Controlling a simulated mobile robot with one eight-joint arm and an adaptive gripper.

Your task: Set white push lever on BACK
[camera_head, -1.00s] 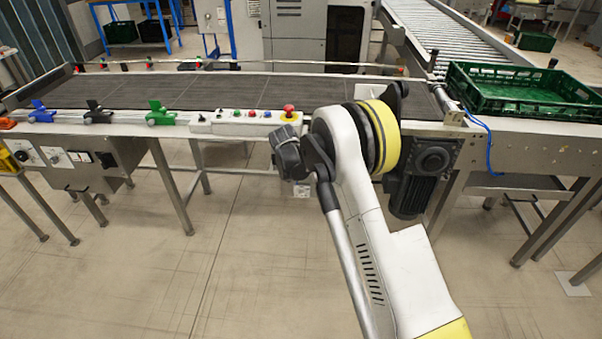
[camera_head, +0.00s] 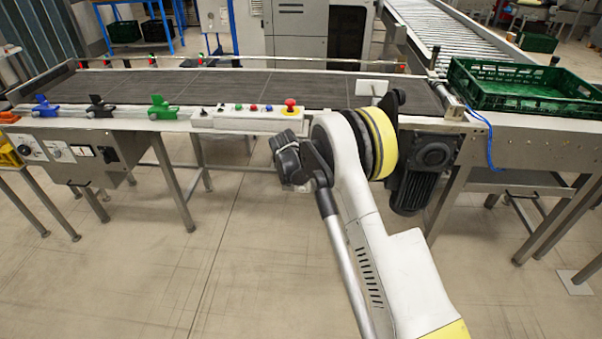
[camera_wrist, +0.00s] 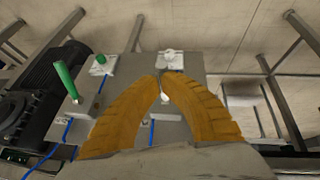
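In the wrist view my gripper (camera_wrist: 168,76) shows as two orange fingers whose tips come together over a grey box (camera_wrist: 130,125). A small white piece (camera_wrist: 165,97) shows in the gap between the fingers; I cannot tell whether it is the white push lever or whether the fingers touch it. A white fitting (camera_wrist: 170,58) sits just beyond the fingertips. A green lever (camera_wrist: 66,80) stands up to the left, with a white-based green knob (camera_wrist: 102,62) near it. In the head view the fingers are hidden, and no white lever can be made out.
A dark conveyor belt (camera_head: 230,88) runs behind my arm. Blue (camera_head: 45,106), black (camera_head: 99,106) and green (camera_head: 162,108) clamps and a button panel (camera_head: 250,118) line its front edge. A green crate (camera_head: 525,90) stands right. A black motor (camera_wrist: 50,95) is left of the gripper.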

